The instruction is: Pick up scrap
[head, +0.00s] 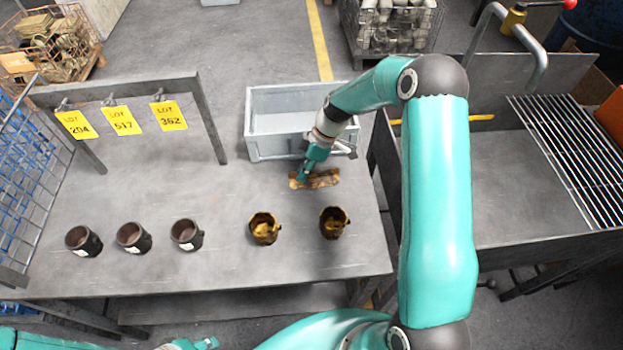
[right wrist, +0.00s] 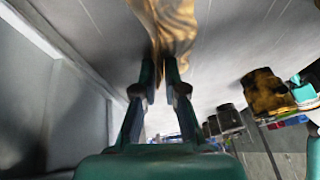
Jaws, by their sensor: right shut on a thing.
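A brown-orange, rough strip of scrap (head: 322,179) is at the bench top in front of the grey bin (head: 252,146). My right gripper (head: 303,175) is shut on the scrap's left part. In the right wrist view the scrap (right wrist: 172,25) shows crumpled and golden between the fingertips (right wrist: 163,72). I cannot tell whether the scrap touches the bench or hangs just above it. My left gripper (head: 205,343) shows only partly at the bottom edge of the head view, apart from the bench objects; its jaw state is unclear.
Two golden-brown cups (head: 264,229) (head: 334,222) stand in front of the scrap. Three dark cups (head: 187,234) stand further left. A rack with yellow lot tags (head: 121,121) is at the back left. A slatted metal grate (head: 575,150) lies at right.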

